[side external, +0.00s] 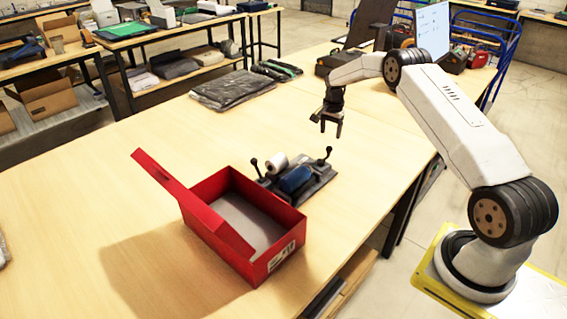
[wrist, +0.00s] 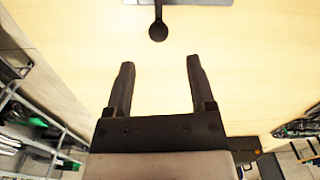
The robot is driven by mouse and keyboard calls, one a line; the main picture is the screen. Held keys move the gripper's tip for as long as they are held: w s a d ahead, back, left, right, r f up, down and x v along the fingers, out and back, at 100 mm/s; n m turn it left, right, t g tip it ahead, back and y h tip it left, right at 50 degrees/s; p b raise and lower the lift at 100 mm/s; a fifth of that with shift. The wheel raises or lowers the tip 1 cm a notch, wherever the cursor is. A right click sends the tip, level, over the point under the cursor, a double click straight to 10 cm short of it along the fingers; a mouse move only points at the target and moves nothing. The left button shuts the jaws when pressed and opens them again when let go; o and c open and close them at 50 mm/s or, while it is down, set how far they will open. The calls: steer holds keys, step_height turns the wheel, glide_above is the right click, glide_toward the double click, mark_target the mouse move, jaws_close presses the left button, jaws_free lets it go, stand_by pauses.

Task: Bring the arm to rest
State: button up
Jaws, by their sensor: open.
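My gripper (side external: 331,128) hangs above the wooden table (side external: 150,135), pointing down, behind the grey device in the side external view. In the wrist view my gripper (wrist: 158,75) shows two dark fingers spread apart with nothing between them; only pale tabletop lies below. A black round knob on a lever (wrist: 158,31) of the device shows just beyond the fingertips. My arm is bent, with its elbow raised over the table's right side.
An open red box (side external: 285,262) with its lid up stands near the front. Beside it is a grey device (side external: 318,184) with two levers, a white roll and a blue roll. Folded dark garments (side external: 232,90) lie at the back. A laptop-like screen (side external: 432,31) stands at the back right.

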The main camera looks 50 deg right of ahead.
stand_by(0.3)
steer(key=s+a+r+n+t, duration=0.15)
steer(key=a+r+n, duration=0.3)
steer(key=a, duration=0.45)
steer(key=s+a+r+n, duration=0.3)
steer(key=a+r+n, duration=0.15)
steer(key=a, duration=0.55)
steer(key=s+a+r+n, duration=0.1)
steer(key=s+a+n, duration=0.2)
steer(key=s+a, duration=0.3)
steer(key=s+a+r+n+t, duration=0.1)
steer(key=s+a+n, duration=0.3)
steer(key=s, duration=0.9)
steer(key=a, duration=0.3)
steer(key=shift+s+n, duration=0.3)
